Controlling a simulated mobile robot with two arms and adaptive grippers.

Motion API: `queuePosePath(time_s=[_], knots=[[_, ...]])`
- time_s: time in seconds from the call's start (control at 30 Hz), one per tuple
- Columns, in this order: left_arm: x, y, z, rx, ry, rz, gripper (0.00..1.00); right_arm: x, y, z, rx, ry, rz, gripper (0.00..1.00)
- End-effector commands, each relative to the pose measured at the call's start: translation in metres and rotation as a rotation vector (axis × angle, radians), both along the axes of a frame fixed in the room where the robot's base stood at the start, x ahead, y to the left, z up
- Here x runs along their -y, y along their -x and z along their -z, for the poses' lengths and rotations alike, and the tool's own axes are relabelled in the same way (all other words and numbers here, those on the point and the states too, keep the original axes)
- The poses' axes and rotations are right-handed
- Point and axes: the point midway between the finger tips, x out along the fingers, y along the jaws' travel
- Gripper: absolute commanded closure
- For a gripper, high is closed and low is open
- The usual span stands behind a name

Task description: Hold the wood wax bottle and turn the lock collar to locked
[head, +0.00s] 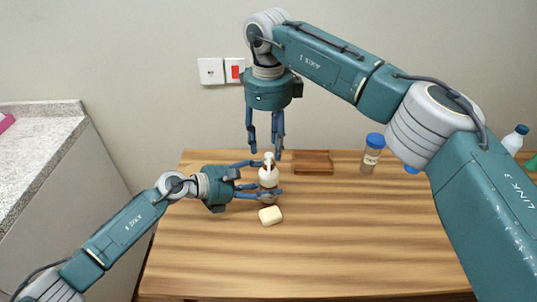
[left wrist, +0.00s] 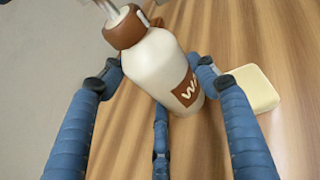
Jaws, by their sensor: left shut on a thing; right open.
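The wood wax bottle (head: 268,178) is cream with a brown label and stands on the wooden table. My left gripper (head: 262,179) is shut around its body from the left. In the left wrist view the bottle (left wrist: 162,68) sits between the blue fingers of my left gripper (left wrist: 163,85), with part of a label showing. The brown lock collar (left wrist: 124,28) is at its neck below the pump head; whether it is locked cannot be told. My right gripper (head: 265,153) is open, pointing down, with its fingertips around the level of the pump head.
A pale soap bar (head: 270,215) lies just in front of the bottle. A brown wooden tray (head: 313,168) is behind it to the right. A blue-capped jar (head: 371,155) and a white bottle (head: 515,139) stand farther right. The front of the table (head: 330,255) is clear.

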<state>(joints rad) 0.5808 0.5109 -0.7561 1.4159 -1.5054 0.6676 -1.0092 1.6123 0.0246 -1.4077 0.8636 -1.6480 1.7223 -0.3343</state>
Motion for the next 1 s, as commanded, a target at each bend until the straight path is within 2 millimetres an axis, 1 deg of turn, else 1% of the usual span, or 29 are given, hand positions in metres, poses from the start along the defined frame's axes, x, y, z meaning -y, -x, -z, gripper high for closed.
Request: queuePosePath(time_s=[0.03,0.1,0.2,0.3,0.4,0.5,0.83,0.87,0.9,0.93,0.97,1.0], knots=[[0.0,0.001,0.001,-0.002,0.0,0.001,0.72,0.0,-0.001,-0.013,0.004,-0.001,0.001,0.56],[0.0,0.0,0.001,-0.002,0.0,0.001,0.72,-0.001,-0.001,-0.027,0.004,-0.001,0.0,0.56],[0.0,0.0,0.001,-0.002,0.0,0.001,0.72,0.0,0.0,-0.045,0.002,0.0,0.0,0.56],[0.0,0.0,0.001,-0.002,0.0,0.001,0.72,0.0,-0.001,-0.058,0.002,0.0,0.001,0.56],[0.0,0.0,0.001,-0.002,0.0,0.001,0.72,-0.001,0.0,-0.065,0.0,0.0,0.0,0.56],[0.0,0.0,0.001,-0.002,0.0,0.001,0.72,-0.001,0.0,-0.068,0.0,-0.001,0.0,0.56],[0.0,0.0,0.001,-0.002,0.0,0.001,0.72,0.0,0.0,-0.067,0.0,0.0,0.0,0.56],[0.0,0.0,0.001,-0.002,0.0,0.001,0.34,0.0,0.0,-0.067,0.0,0.0,0.0,0.56],[0.0,0.0,0.0,-0.002,0.0,0.001,0.26,0.0,0.0,-0.067,0.0,0.0,0.0,0.56],[0.0,0.0,0.0,-0.002,0.0,0.001,0.2,0.0,0.0,-0.067,0.0,0.0,0.0,0.56],[0.0,0.0,0.0,-0.002,0.0,0.001,0.18,0.0,0.0,-0.067,0.0,0.0,0.0,0.56],[0.0,0.0,0.001,-0.002,0.0,0.001,0.18,0.0,0.0,-0.067,0.0,0.0,0.0,0.56]])
